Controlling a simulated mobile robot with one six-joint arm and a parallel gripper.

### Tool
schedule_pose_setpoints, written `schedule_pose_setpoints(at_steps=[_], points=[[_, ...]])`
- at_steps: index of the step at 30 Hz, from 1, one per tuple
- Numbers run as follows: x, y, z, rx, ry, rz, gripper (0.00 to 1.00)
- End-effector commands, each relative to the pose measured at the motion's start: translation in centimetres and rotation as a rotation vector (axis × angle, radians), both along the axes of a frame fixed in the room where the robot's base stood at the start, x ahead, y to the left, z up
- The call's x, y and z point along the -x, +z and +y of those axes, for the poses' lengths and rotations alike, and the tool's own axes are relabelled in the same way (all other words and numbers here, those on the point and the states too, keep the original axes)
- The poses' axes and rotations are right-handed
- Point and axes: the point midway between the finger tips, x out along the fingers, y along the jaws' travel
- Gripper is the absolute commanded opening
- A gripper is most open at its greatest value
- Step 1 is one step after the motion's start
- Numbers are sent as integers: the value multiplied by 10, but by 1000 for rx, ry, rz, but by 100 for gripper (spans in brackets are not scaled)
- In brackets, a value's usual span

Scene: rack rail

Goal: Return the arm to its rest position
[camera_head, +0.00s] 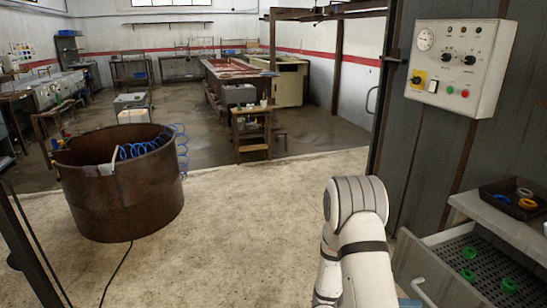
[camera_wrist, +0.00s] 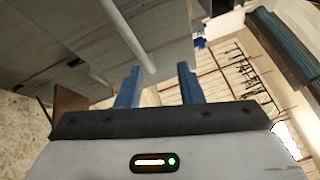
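My gripper shows in the wrist view (camera_wrist: 160,88). Its two blue fingers stand apart with nothing held between them. Behind them are a grey panelled surface and a pale bar (camera_wrist: 127,35), which passes close to the left finger in the picture; I cannot tell whether they touch. In the head view my white arm rises at the lower middle right and bends at a grey-banded joint. The gripper itself cannot be made out clearly there.
An open drawer (camera_head: 435,263) with green rings is at the lower right, beside my arm. Above it a black tray (camera_head: 514,197) holds coloured rings. A control box (camera_head: 459,66) hangs on the wall. A rusty drum (camera_head: 118,195) stands left. The floor between is clear.

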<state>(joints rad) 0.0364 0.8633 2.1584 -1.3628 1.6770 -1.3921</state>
Motion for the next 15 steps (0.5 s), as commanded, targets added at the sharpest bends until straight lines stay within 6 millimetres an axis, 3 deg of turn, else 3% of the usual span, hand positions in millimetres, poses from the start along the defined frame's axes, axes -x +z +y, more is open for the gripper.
schedule_pose_setpoints(at_steps=[1, 6, 15], points=[[7, 22, 3, -20, -42, -105, 34], [39, 65, 19, -85, -215, -480, 34], [85, 118, 68, -175, -578, -1135, 34]])
